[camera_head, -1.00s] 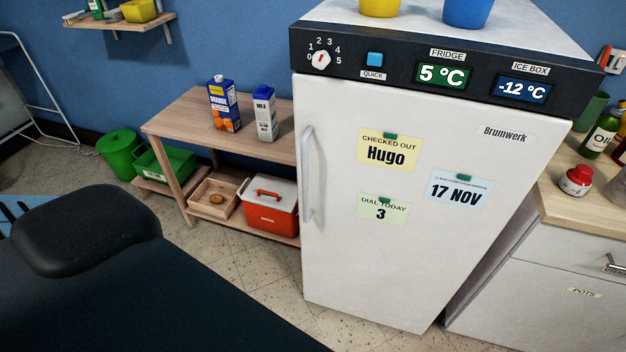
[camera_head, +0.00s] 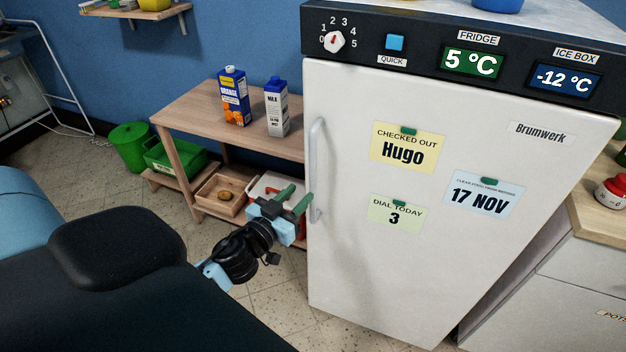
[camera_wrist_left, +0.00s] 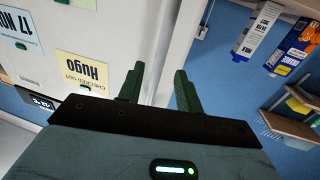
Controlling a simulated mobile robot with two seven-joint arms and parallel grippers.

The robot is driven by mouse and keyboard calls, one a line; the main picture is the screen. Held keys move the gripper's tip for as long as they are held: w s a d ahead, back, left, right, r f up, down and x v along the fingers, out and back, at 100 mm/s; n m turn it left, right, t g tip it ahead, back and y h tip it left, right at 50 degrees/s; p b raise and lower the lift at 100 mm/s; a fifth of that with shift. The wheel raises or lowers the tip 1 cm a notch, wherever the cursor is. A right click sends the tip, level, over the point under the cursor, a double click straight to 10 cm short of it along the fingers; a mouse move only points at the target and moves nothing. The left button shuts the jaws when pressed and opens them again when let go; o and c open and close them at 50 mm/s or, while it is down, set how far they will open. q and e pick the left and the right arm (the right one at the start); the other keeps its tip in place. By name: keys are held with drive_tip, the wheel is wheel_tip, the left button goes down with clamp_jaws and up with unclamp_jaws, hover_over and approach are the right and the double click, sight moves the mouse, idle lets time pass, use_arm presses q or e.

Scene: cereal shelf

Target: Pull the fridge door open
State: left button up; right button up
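The white fridge (camera_head: 440,265) stands right of centre with its door (camera_head: 345,255) shut. Its pale vertical handle (camera_head: 314,150) runs along the door's left edge. My left gripper (camera_head: 303,192) has green fingers and is just left of the handle's lower part, pointing towards it. My right gripper is not in view.
A low wooden shelf table (camera_head: 200,110) stands left of the fridge with an orange juice carton (camera_head: 234,97) and a milk carton (camera_head: 277,108) on top. A counter (camera_head: 595,215) is at the right. Floor (camera_head: 295,295) is clear in front of the shelf table.

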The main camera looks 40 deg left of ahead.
sight(311, 182)
use_arm(q)
drive_tip(key=shift+w+a+p, duration=0.15)
drive_tip(key=shift+w+p, duration=0.15)
drive_tip(key=shift+w, duration=3.2)
clamp_jaws()
